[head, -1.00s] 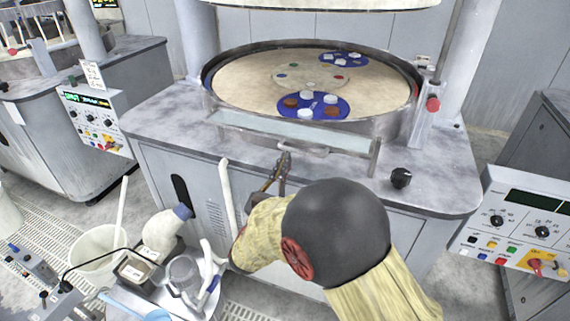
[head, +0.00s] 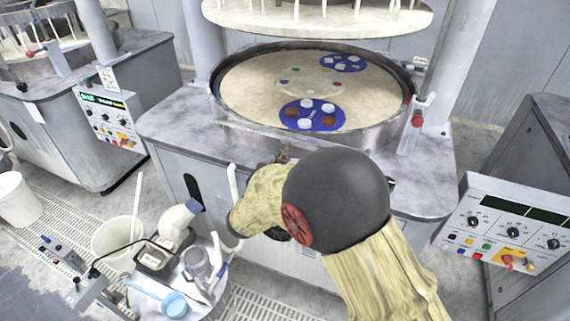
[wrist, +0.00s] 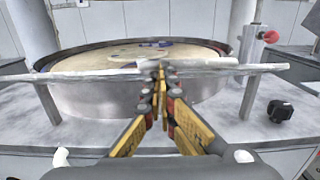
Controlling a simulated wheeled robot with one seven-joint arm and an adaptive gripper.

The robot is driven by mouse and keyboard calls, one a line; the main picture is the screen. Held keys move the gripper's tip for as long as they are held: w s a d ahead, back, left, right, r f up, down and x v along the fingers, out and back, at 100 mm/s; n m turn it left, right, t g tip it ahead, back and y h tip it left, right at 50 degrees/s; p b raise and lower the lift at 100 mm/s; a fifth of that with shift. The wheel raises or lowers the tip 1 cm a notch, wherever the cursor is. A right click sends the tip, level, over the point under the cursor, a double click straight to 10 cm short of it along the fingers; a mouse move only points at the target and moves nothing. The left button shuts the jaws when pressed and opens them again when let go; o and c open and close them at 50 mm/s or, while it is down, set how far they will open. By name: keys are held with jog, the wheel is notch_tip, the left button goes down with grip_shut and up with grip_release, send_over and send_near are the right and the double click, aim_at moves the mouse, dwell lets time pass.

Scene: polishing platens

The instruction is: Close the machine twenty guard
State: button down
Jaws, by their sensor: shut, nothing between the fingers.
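The guard (wrist: 215,65) of the machine in front of me is a thin pale panel seen almost edge-on in the wrist view. It spans the front of the round platen housing (wrist: 95,92), with an upright leg at each side. My gripper (wrist: 160,68) is shut and empty, its fingertips at the middle of the guard's edge. I cannot tell whether they touch it. In the head view my gripper (head: 284,152) is mostly hidden behind my arm, below the platen's front rim. My arm also hides part of the guard there.
The platen (head: 250,90) holds blue discs with small pieces. A red knob (head: 417,118) stands at its right, and a black knob (wrist: 280,110) sits on the worktop. A control panel (head: 510,225) is at right. A cart (head: 200,300) and white bucket (head: 115,240) stand at lower left.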

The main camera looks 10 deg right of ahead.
notch_tip(320, 180, up, 4)
jog(key=w+d+g+y+p, duration=0.1)
jog(key=g+p, duration=0.1)
jog(key=p, duration=0.4)
notch_tip(320, 180, up, 8)
jog(key=f+g+y+p, duration=0.1)
jog(key=g+y+p, duration=0.35)
jog(key=p, duration=1.65)
send_over(287, 138)
jog(key=w+d, duration=0.4)
jog(key=d, duration=0.1)
jog(key=shift+d+r+g+h, duration=0.15)
jog(key=shift+r+g+h, duration=0.1)
jog(key=shift+g, duration=0.1)
